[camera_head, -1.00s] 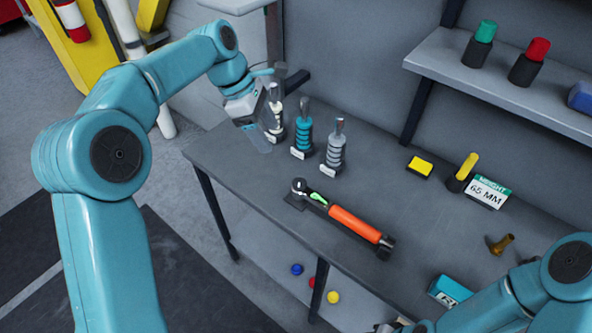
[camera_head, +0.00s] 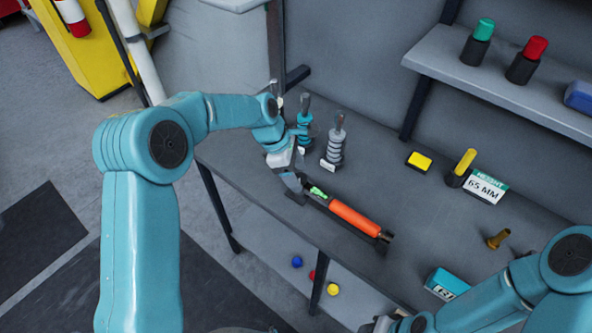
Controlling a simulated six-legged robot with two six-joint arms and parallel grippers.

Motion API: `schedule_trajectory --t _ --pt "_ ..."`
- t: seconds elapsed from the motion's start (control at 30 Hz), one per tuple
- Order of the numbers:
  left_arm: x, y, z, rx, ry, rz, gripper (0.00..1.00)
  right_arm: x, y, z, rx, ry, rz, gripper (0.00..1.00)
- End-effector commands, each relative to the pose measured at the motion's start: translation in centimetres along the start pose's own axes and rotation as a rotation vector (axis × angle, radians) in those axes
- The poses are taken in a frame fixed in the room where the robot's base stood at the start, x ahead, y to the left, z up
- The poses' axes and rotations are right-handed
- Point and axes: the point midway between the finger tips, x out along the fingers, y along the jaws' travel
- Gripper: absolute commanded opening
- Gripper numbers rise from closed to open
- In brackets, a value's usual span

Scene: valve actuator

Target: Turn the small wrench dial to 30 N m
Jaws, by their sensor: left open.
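The wrench (camera_head: 354,217) lies on the grey workbench, with an orange grip and a green part (camera_head: 318,192) near its head. Its dial cannot be made out at this size. My left gripper (camera_head: 294,190) is open at the wrench's head end and hides the head; I cannot tell whether it touches it. My right arm comes in at the lower right, and its gripper is not clearly visible.
Teal (camera_head: 304,124) and grey (camera_head: 334,143) spring-like tools stand behind my left gripper. A yellow block (camera_head: 419,161), a "HEIGHT 65 MM" sign (camera_head: 485,187), a brass part (camera_head: 498,239) and a teal box (camera_head: 447,284) are to the right.

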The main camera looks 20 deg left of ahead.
Motion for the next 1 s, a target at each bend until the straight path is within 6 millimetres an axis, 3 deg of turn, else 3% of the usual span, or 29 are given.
schedule_trajectory --t 0.27,0.43,0.77,1.0 --pt "0.22 -0.03 -0.02 0.000 0.000 -0.001 0.66 -0.01 0.00 0.00 0.000 0.000 0.000 0.43" --pt "0.19 -0.03 -0.02 0.000 0.000 -0.001 0.11 -0.01 0.00 0.00 0.000 0.000 0.000 0.43" --pt "0.12 0.00 0.03 0.029 0.000 -0.014 0.10 -0.21 -0.07 0.00 0.000 0.000 0.000 0.43" --pt "0.01 0.18 0.11 0.150 -0.001 -0.063 0.10 -0.83 -0.30 0.02 0.000 0.000 0.000 0.43"
